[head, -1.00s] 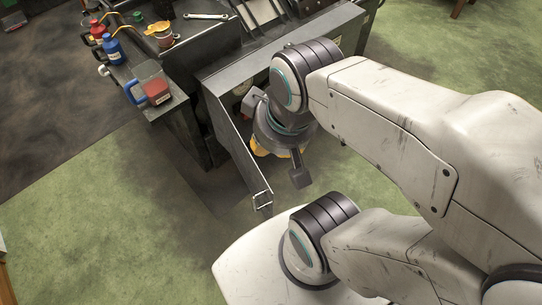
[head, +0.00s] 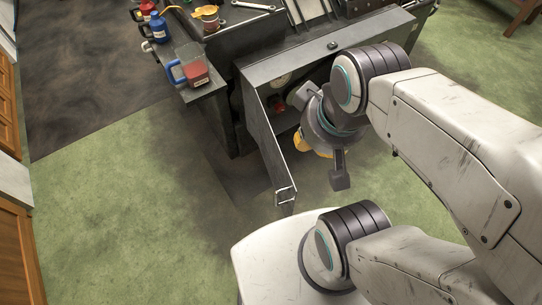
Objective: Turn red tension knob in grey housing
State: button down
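The grey housing (head: 325,50) stands at the upper middle of the head view. Its door (head: 270,145) hangs open, with a metal handle at the lower end. Inside the opening a small red part (head: 297,134) shows, which may be the tension knob; it is small and partly in shadow. My gripper (head: 322,138) is in front of the opening, its fingers spread wide apart. It appears empty. It and my arm hide the right part of the opening. I cannot tell how far the gripper is from the red part.
A side shelf (head: 206,90) left of the housing holds a jug with red contents (head: 191,68) and a blue bottle (head: 158,30). A wrench (head: 254,6) lies on top. A yellow object (head: 302,143) shows behind my gripper. Green floor at lower left is clear; wooden cabinets (head: 17,250) line the left edge.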

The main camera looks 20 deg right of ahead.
aim_at(279, 107)
jog(key=k+l+z, duration=0.1)
jog(key=l+z, duration=0.15)
jog(key=l, duration=0.75)
jog(key=l+z, duration=0.25)
jog(key=l, duration=0.7)
